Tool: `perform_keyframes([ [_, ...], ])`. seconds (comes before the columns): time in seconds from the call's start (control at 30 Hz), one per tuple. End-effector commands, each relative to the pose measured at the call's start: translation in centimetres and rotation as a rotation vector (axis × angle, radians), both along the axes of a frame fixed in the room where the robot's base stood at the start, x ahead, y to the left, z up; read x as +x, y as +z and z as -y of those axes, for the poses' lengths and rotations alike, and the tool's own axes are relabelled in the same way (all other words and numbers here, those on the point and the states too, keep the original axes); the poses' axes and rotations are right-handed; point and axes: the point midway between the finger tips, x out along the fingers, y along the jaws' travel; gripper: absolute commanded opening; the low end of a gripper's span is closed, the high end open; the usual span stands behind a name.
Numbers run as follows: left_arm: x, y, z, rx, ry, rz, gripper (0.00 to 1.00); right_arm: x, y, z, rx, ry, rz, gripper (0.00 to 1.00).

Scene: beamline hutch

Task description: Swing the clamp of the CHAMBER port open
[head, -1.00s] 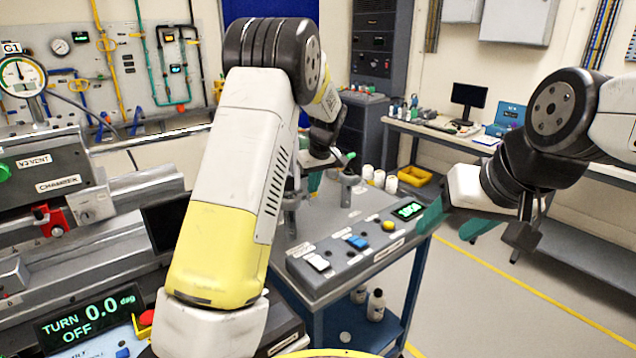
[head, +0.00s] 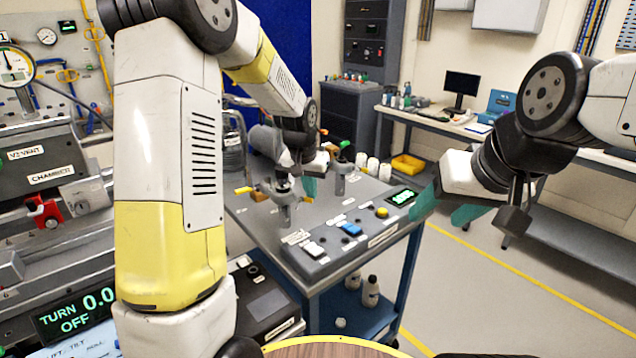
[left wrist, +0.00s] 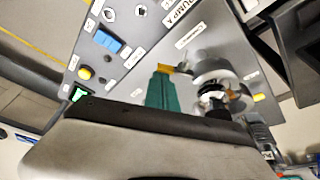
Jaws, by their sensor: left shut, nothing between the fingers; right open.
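A cart top carries a grey port post with yellow ends (head: 283,212). In the left wrist view its pale round port body (left wrist: 212,75) shows, with yellow parts on either side; I cannot tell how its clamp is set. A label beside it (left wrist: 190,36) is too blurred to read. My left gripper (head: 309,186) is shut and empty, close to this port; its teal fingertips (left wrist: 165,92) are beside the port, and contact is unclear. A CHAMBER label (head: 52,175) is on a grey box at the left. My right gripper (head: 448,210) is open and empty, right of the cart.
A second port post with a green handle (head: 340,170) stands further back. The cart's front panel has a blue switch (head: 350,229), a yellow button (head: 382,212) and a green display (head: 402,197). White containers (head: 372,168) stand behind. The floor right of the cart is clear.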

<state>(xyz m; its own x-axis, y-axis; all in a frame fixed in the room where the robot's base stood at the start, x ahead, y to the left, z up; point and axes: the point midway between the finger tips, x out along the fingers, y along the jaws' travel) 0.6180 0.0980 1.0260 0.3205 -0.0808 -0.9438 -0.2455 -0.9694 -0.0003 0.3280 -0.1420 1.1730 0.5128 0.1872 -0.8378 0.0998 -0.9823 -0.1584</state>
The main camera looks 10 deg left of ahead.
Motion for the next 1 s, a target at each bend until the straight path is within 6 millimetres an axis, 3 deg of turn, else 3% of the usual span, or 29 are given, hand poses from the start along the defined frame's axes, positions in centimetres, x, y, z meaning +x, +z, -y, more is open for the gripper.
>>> perform_keyframes([
  [1.0,-0.62,-0.16,-0.21,0.002,0.003,-0.007,0.00,0.00,0.00,0.00,0.000,0.000,0.000,0.56],
])
